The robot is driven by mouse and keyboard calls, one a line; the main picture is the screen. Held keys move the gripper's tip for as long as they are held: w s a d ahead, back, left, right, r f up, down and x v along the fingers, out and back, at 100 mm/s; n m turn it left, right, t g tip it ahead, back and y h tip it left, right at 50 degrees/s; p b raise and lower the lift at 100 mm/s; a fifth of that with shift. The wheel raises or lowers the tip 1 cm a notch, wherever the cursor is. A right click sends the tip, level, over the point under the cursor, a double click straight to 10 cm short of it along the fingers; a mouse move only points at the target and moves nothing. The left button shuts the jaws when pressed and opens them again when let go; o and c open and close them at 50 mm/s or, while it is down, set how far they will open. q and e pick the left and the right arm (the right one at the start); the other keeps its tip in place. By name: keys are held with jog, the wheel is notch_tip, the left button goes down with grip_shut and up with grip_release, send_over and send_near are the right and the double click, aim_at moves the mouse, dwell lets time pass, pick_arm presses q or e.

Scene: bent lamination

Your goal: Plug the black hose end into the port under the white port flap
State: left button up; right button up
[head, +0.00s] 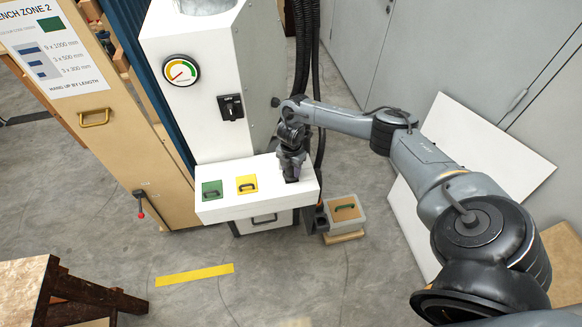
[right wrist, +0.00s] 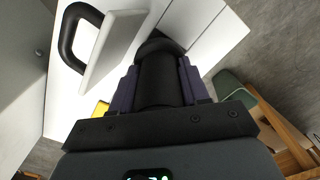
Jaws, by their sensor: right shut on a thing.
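My right gripper (head: 291,168) points down at the right end of the white box top (head: 225,210). It is shut on the black hose end (right wrist: 158,82), which sits between its purple-grey finger pads in the right wrist view. The white port flap (right wrist: 112,48), with a black handle, stands raised beside the hose end. The hose end's far tip meets a dark rounded area at the white surface; the port is hidden there, so I cannot tell how deep the tip sits. My left gripper is not in view.
A green flap (head: 212,190) and a yellow flap (head: 246,184) lie shut to the left on the same box. A white panel (head: 480,150) leans behind my right arm.

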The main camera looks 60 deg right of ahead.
jog(key=shift+f, duration=0.25)
dwell(0.3)
jog(key=shift+f+b, duration=0.7)
jog(key=shift+f, duration=0.15)
jog(key=o, duration=1)
jog(key=shift+r, duration=0.1)
notch_tip(320, 180, up, 10)
jog(key=shift+r+p, duration=0.15)
jog(key=shift+p, duration=0.95)
jog(key=shift+r, duration=0.3)
